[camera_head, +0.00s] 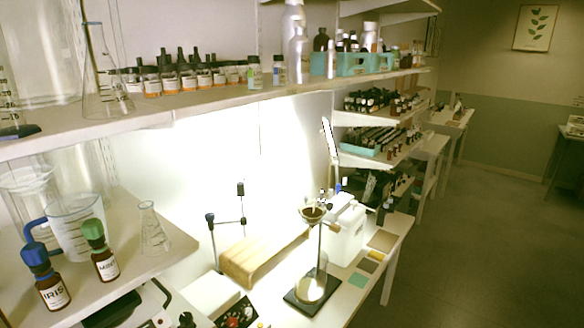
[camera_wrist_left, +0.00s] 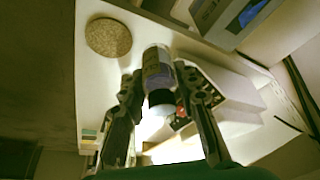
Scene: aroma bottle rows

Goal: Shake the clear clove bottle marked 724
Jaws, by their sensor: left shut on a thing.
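In the left wrist view, a small clear bottle (camera_wrist_left: 157,66) with a greyish label band and a dark cap (camera_wrist_left: 162,99) is between the fingers of my left gripper (camera_wrist_left: 158,78). The gripper is shut on it. The bottle's writing is too small to read, so I cannot tell its number. A pale surface shows behind it. The head view shows neither gripper. There, two small clear bottles with dark caps stand on the upper shelf, one with a greenish label (camera_head: 254,73) and one beside it (camera_head: 279,71); their marks are unreadable.
A round cork mat (camera_wrist_left: 108,38) lies on the pale surface. In the head view, a wooden block (camera_head: 262,258), a ring stand (camera_head: 318,255) and a white machine (camera_head: 345,225) occupy the bench. Brown dropper bottles (camera_head: 168,75) line the upper shelf (camera_head: 190,108). Glassware stands at left.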

